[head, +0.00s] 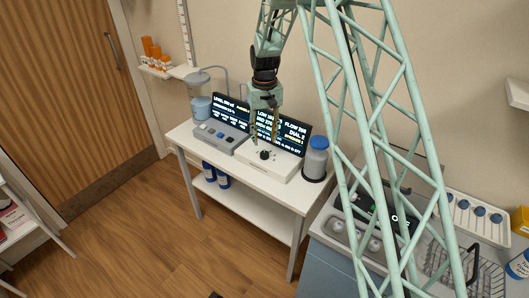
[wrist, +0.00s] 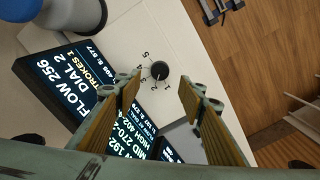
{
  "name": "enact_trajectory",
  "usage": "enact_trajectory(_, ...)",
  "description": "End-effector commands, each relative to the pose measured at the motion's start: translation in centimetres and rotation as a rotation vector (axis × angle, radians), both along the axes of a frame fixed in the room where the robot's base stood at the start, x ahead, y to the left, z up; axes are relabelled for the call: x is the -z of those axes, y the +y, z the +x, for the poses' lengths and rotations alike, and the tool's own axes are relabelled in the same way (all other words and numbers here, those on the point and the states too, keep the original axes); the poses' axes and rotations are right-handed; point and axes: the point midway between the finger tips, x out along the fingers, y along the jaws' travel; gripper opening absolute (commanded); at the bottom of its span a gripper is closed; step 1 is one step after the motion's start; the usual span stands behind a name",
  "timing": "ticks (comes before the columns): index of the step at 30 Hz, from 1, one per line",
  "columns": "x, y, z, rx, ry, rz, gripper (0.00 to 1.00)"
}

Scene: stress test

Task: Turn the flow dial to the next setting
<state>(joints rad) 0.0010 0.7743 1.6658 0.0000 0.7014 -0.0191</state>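The flow dial is a small black knob (head: 264,155) on a white box (head: 281,171) on the table. In the wrist view the knob (wrist: 160,69) has printed numbers around part of it. My gripper (head: 264,137) hangs pointing down just above the dial. In the wrist view its two tan-padded fingers (wrist: 158,91) are apart, with the knob showing beyond the gap and nothing held between them. I cannot tell the exact height gap. The dark display (wrist: 75,85) behind reads "FLOW 256" and "DIAL 2".
A grey button panel (head: 221,135) stands left of the dial box. A blue-capped bottle (head: 316,158) stands close on its right. The display (head: 292,129) rises directly behind. A clear container (head: 200,105) is at the table's back left. Open floor (head: 150,235) lies in front.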

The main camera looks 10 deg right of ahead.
Motion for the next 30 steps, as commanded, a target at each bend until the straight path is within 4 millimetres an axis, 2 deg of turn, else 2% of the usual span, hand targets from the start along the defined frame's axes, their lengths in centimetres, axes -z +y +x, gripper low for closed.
enact_trajectory(9, 4.4, 0.0, -0.1, 0.0, 0.002, 0.0, 0.37)
enact_trajectory(15, 6.5, 0.0, 0.0, 0.0, 0.001, 0.0, 0.37)
enact_trajectory(21, 7.7, 0.0, 0.0, 0.0, 0.001, 0.0, 0.37)
enact_trajectory(30, 8.0, 0.0, 0.0, 0.0, 0.0, 0.0, 0.37)
